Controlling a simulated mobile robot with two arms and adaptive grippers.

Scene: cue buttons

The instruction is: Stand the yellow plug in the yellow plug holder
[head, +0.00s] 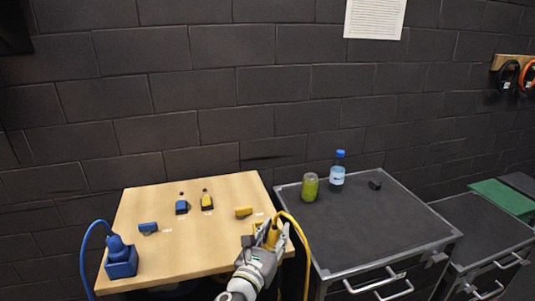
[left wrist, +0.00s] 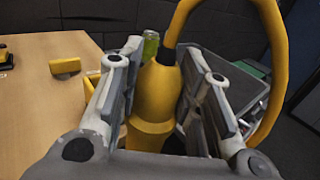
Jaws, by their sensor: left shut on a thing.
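The yellow plug (head: 272,236) with its yellow cord is between the fingers of my left gripper (head: 266,236), at the table's right edge. In the left wrist view the gripper (left wrist: 160,95) is shut around the plug's body (left wrist: 153,98), and the cord arches up from its top. A yellow part (head: 257,226), apparently the yellow plug holder, shows just behind the gripper, mostly hidden. In the left wrist view a yellow edge (left wrist: 90,86) shows behind the left finger. Whether plug and holder touch cannot be told. My right gripper is out of view.
A blue plug stands in a blue holder (head: 122,269) at the table's left. Blue (head: 148,228) and yellow (head: 243,211) blocks and two small switches (head: 182,206) (head: 207,201) sit on the wooden table (head: 185,250). A dark cart (head: 365,220) at right bears a green jar (head: 310,187) and bottle (head: 337,176).

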